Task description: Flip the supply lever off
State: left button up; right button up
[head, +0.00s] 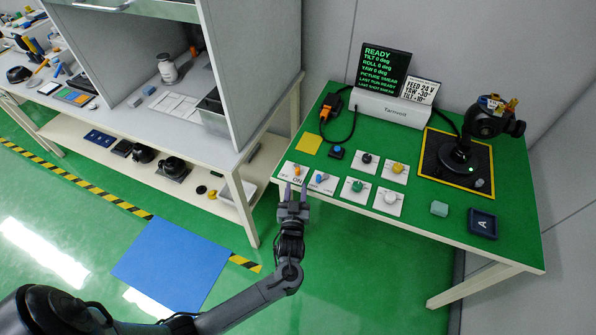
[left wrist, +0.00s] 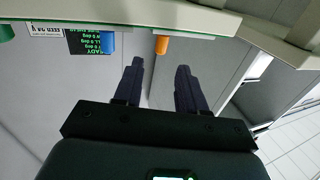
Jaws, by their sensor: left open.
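An orange lever (head: 297,170) stands on a white plate at the left front corner of the green table; the plate reads "ON" near its front edge. I cannot read a supply label. A blue lever (head: 320,178) stands on the plate to its right. My left gripper (head: 294,187) is open and empty at the table's front edge, just in front of the orange lever. In the left wrist view the orange lever (left wrist: 161,45) shows beyond the gap between the open fingers (left wrist: 159,78), apart from them. The blue lever (left wrist: 107,42) is left of the fingers there.
Black, yellow, green and white knobs (head: 390,198) stand to the right. A gimbal camera (head: 458,155) stands on a black mat behind them. A screen (head: 384,68) reads READY. A grey workbench (head: 262,130) stands close on the left.

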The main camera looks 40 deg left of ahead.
aim_at(297, 172)
pick_arm(q)
jog(key=b+x, duration=0.1)
jog(key=x, duration=0.7)
jog(key=shift+w+a, duration=0.2)
jog(key=shift+f, duration=0.1)
jog(key=shift+c, duration=0.4)
grip_shut()
